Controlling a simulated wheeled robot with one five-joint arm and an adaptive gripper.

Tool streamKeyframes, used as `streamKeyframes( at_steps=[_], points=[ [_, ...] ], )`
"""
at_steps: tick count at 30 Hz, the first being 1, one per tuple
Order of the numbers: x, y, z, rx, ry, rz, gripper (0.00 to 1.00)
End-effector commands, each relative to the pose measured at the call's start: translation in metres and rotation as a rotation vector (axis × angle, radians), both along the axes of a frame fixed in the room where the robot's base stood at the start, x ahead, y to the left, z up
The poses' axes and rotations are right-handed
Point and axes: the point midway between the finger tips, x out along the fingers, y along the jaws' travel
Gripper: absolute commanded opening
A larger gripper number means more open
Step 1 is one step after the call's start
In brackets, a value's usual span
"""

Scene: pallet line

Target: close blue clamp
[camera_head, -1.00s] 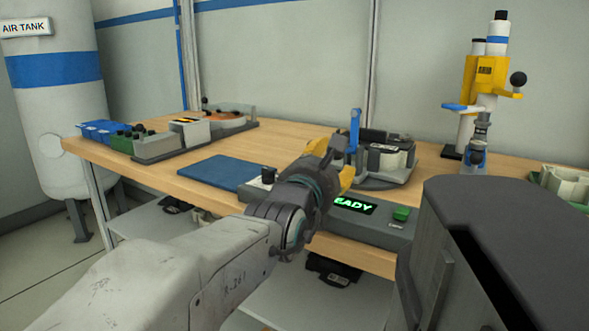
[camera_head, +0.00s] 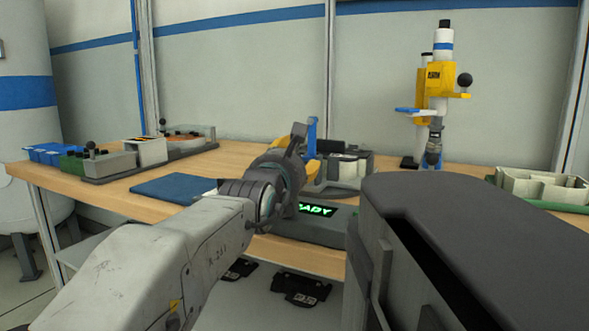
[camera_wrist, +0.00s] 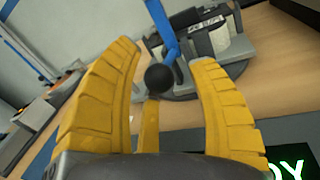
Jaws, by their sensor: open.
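The blue clamp lever (camera_head: 311,133) stands upright on a fixture on the bench, just beyond my gripper in the head view. In the wrist view the blue clamp (camera_wrist: 165,38) shows at the top, with a black ball knob (camera_wrist: 158,77) at the end of its arm. My gripper (camera_wrist: 165,65) has its yellow fingers spread apart, with the knob seen in the gap between them. I cannot tell whether any finger touches the knob. The grey fixture (camera_wrist: 201,74) sits behind the fingers. In the head view my wrist hides much of the clamp's base.
A panel with a green READY display (camera_head: 314,210) lies along the front edge. A blue mat (camera_head: 172,189) is to the left. A yellow and white press (camera_head: 437,90) stands at the back right, near a pale green tray (camera_head: 540,187).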

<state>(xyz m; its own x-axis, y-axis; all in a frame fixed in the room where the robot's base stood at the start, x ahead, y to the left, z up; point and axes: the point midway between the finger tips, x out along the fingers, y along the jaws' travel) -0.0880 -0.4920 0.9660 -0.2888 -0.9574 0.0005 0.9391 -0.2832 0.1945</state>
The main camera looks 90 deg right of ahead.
Motion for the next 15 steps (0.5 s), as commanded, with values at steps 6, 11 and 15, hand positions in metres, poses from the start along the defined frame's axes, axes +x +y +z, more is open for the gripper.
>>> streamKeyframes(
  at_steps=[6, 11, 15],
  points=[
    [-0.0020, -0.0065, -0.0010, 0.000, 0.000, 0.000, 0.53],
    [-0.0024, -0.0078, -0.0002, 0.000, 0.000, 0.000, 0.53],
    [-0.0024, -0.0079, 0.0000, 0.001, 0.000, 0.000, 0.53]
  ],
)
